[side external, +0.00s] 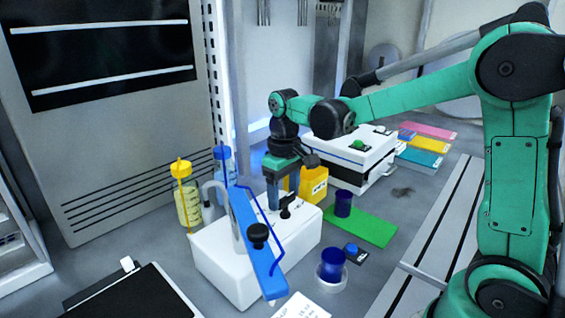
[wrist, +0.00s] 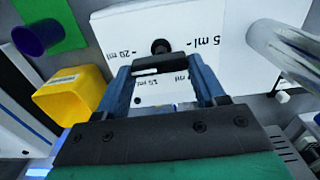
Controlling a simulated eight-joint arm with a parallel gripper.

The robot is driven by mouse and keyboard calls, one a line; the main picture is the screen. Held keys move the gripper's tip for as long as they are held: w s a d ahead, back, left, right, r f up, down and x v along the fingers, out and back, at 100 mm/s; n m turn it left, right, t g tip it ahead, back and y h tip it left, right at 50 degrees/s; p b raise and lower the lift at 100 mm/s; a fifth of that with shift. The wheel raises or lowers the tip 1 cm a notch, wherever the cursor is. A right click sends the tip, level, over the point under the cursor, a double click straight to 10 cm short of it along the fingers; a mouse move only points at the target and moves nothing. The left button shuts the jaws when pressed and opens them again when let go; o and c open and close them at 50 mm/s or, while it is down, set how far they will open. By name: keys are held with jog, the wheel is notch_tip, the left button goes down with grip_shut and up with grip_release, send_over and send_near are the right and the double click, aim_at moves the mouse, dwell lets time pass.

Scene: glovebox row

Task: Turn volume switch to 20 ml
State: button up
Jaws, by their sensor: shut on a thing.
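The white dosing box (side external: 225,262) stands on the bench with a black volume switch (side external: 288,207) on its top. In the wrist view the switch (wrist: 160,65) shows as a black bar between my fingertips, with a round black knob (wrist: 160,46) just beyond it. The "20 ml" mark (wrist: 124,53) is left of the switch and the "5 ml" mark (wrist: 204,42) is right of it. A "15 ml" mark (wrist: 151,82) shows between my fingers. My gripper (side external: 273,203) points down over the box, its fingers shut on the switch. Which mark the switch points to cannot be told.
A blue lever (side external: 252,235) with a black knob crosses the box's front. A yellow container (side external: 314,185) stands behind it. A dark blue cup (side external: 343,204) is on a green mat (side external: 365,228). Another blue cup (side external: 332,262) stands at the front right.

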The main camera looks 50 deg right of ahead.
dwell(0.4)
jog(key=o, duration=1.3)
jog(key=shift+r, duration=2.85)
jog(key=shift+s, duration=0.1)
